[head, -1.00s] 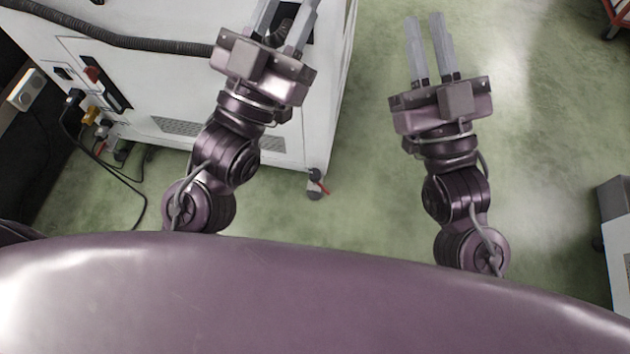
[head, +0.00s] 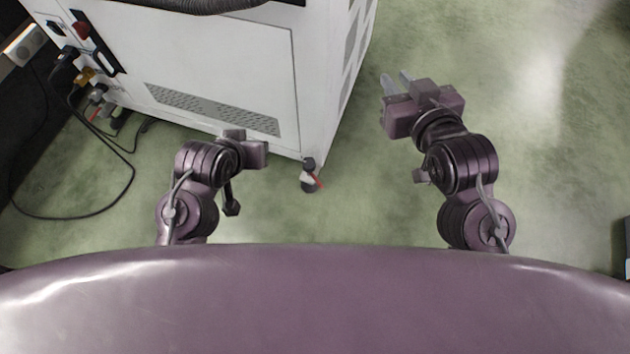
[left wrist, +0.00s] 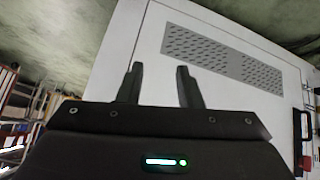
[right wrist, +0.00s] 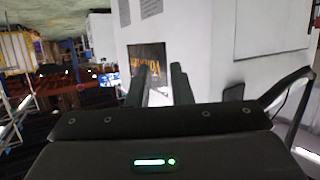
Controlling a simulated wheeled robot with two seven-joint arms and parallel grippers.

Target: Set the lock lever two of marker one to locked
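No marker and no lock lever can be made out in these frames. My right gripper (head: 396,83) hangs over the green floor, right of the white cabinet; its two fingers stand apart with nothing between them, as the right wrist view (right wrist: 162,80) also shows. My left gripper is mostly hidden behind its own wrist in the head view. In the left wrist view my left gripper (left wrist: 158,78) has its fingers apart and empty, with the cabinet's white panel (left wrist: 215,85) beyond them.
A white wheeled cabinet (head: 220,70) with a vent grille (head: 210,108) stands ahead on the left. A caster (head: 309,176) sits at its near corner. Plugs and cables (head: 85,75) are at its left side.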

